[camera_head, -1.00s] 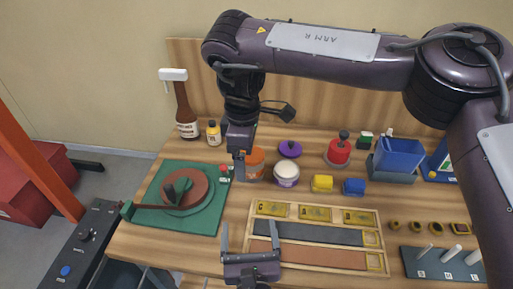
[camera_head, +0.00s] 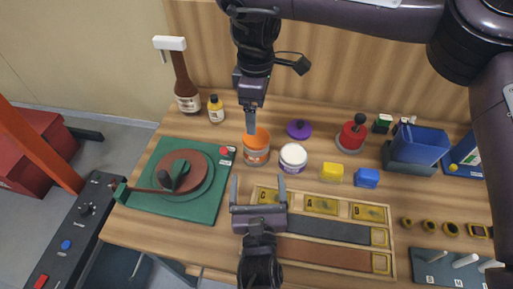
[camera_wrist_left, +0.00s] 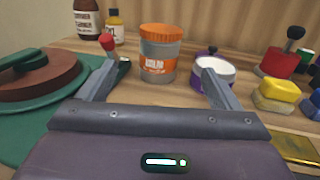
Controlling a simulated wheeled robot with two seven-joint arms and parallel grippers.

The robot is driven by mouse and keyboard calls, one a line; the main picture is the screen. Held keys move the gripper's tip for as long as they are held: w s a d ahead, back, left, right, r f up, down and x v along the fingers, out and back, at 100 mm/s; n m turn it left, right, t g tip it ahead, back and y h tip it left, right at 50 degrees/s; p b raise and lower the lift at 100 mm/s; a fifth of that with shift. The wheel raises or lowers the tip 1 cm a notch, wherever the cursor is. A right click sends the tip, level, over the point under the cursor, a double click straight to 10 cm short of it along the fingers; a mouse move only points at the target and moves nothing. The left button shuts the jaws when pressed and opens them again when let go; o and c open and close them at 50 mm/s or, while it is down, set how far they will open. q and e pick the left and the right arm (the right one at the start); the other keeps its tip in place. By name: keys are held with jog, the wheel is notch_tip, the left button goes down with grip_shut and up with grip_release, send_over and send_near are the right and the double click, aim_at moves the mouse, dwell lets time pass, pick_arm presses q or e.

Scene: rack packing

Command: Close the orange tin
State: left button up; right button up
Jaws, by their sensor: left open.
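The orange tin (camera_head: 256,157) stands on the table behind the lettered tray, with a grey body and an orange label. An orange lid (camera_wrist_left: 160,31) sits on top and looks about level in the left wrist view; I cannot tell if it is pressed fully down. My left gripper (camera_head: 259,188) is open and empty, in front of the tin and apart from it. My right gripper (camera_head: 250,122) points down over the back of the lid in the head view. I cannot tell its opening or whether it touches the lid.
A purple jar with a white top (camera_head: 293,156) stands right of the tin, its purple lid (camera_head: 299,129) behind. A green board (camera_head: 203,206) with a round brown plate lies left. Yellow (camera_head: 331,173) and blue blocks (camera_head: 367,178) stand right. The lettered tray (camera_head: 314,214) lies in front.

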aim_at(257, 153)
pick_arm(q)
jog(key=w, duration=1.2)
jog(key=shift+w+a, duration=0.1)
jog(key=shift+a, duration=0.05)
pick_arm(e)
jog(key=shift+w, duration=0.1)
pick_arm(q)
grip_shut()
pick_arm(e)
jog(key=n, duration=0.6)
jog(key=shift+n, duration=0.4)
jog(key=n, duration=2)
